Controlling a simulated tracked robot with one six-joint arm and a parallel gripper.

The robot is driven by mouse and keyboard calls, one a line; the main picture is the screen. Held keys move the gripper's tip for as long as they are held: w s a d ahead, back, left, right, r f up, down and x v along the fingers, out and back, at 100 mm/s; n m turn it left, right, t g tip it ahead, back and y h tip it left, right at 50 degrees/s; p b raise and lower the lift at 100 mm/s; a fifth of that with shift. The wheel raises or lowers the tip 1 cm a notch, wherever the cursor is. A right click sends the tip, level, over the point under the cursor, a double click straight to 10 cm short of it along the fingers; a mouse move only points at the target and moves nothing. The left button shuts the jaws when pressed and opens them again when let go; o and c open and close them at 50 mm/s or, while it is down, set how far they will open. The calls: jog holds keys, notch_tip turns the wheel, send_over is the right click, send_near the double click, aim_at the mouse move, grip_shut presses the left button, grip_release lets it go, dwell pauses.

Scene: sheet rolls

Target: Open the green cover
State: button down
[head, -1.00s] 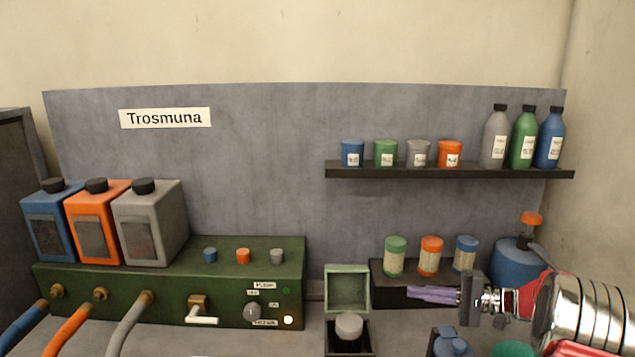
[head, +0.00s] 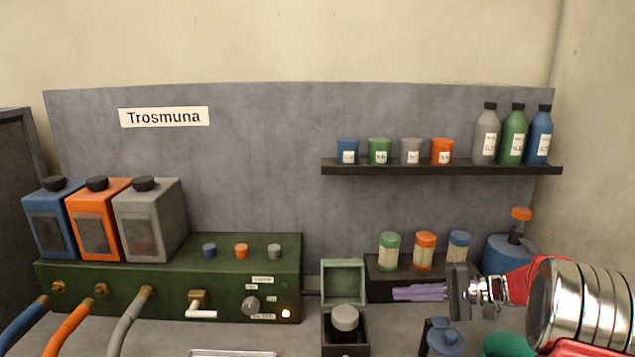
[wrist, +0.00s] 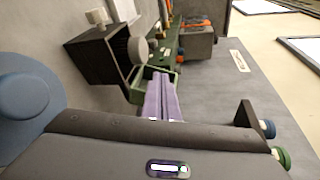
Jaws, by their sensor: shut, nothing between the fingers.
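The green cover (head: 357,266) stands upright at the back of a small black box (head: 329,331), its hollow inner side facing the head camera. A grey round knob (head: 345,316) sits uncovered in that box. My gripper (head: 396,293) has purple fingers, shut and empty, pointing left. In the head view the fingertips are a little right of the cover. In the wrist view, the gripper (wrist: 158,78) overlaps the green cover (wrist: 136,96) in the picture; I cannot tell whether they touch.
A black block (head: 379,289) with several jars is behind my fingers. A green machine (head: 170,303) with a white-handled tap stands left. A blue jug (head: 445,340) is below my gripper. A shelf (head: 440,168) of cups and bottles runs above.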

jog(key=s+a+r+n+g+h, duration=0.1)
jog(key=s+a+r+h, duration=0.15)
jog(key=s+a, duration=0.35)
jog(key=s+a+r+n+g+h, duration=0.1)
jog(key=s+a+r+g+h, duration=0.2)
jog(key=s, duration=0.6)
jog(key=s+d+n+t+h, duration=0.3)
jog(key=s+h, duration=0.6)
jog(key=s, duration=0.9)
jog(key=shift+d+f+n+t, duration=0.2)
jog(key=shift+n+t, duration=0.3)
jog(key=shift+t, duration=0.8)
jog(key=c, duration=2.5)
grip_release()
jog(key=shift+s+a, duration=0.1)
